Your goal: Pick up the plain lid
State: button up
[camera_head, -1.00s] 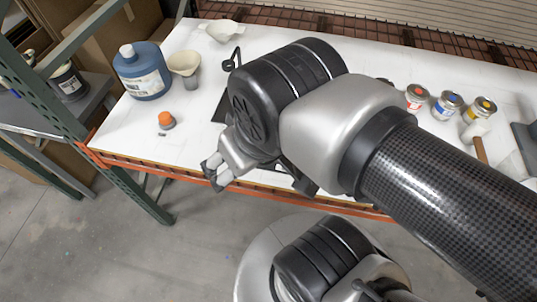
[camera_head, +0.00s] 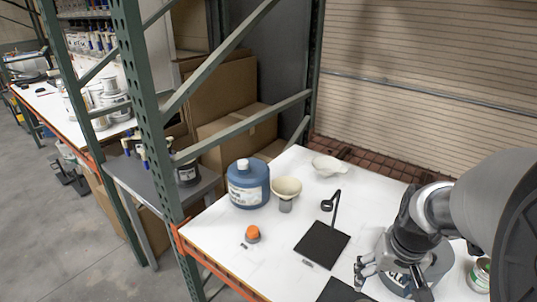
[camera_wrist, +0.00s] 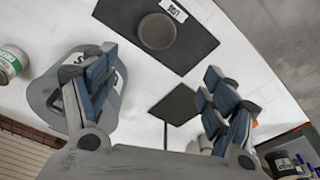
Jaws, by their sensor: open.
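My gripper (camera_head: 391,281) is at the lower right of the head view, above the bench. In the wrist view its two fingers (camera_wrist: 160,63) are spread wide with nothing between them. A round, plain grey lid-like piece (camera_wrist: 157,32) lies on a dark mat (camera_wrist: 190,50) beyond the fingertips; I cannot tell for sure that it is the plain lid. A large grey rounded piece with a lettered label (camera_wrist: 50,98) sits behind the left finger and is partly hidden. In the head view a labelled grey-blue round piece (camera_head: 436,272) is below my gripper, partly covered.
A black square (camera_head: 321,245) with a ringed rod lies nearer. A green rack post (camera_head: 160,140) rises at the left.

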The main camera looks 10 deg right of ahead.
jog(key=f+b, duration=0.1)
jog(key=f, duration=0.3)
jog(key=d+f+b, duration=0.1)
jog(key=f+b, duration=0.1)
jog(key=f, duration=0.1)
jog(key=w+f+b, duration=0.1)
jog(key=f, duration=0.3)
jog(key=shift+w+d+f, duration=0.1)
jog(key=shift+d+f, duration=0.1)
jog(key=shift+f, duration=0.15)
jog(key=shift+w+d+f+b, duration=0.15)
jog(key=shift+f+b, duration=0.6)
jog(key=shift+f, duration=0.7)
jog(key=shift+w+f+b, duration=0.15)
jog(key=shift+f+b, duration=0.55)
jog(key=shift+f, duration=0.75)
jog(key=shift+r, duration=0.1)
jog(key=shift+c, duration=0.4)
jog(key=c, duration=0.5)
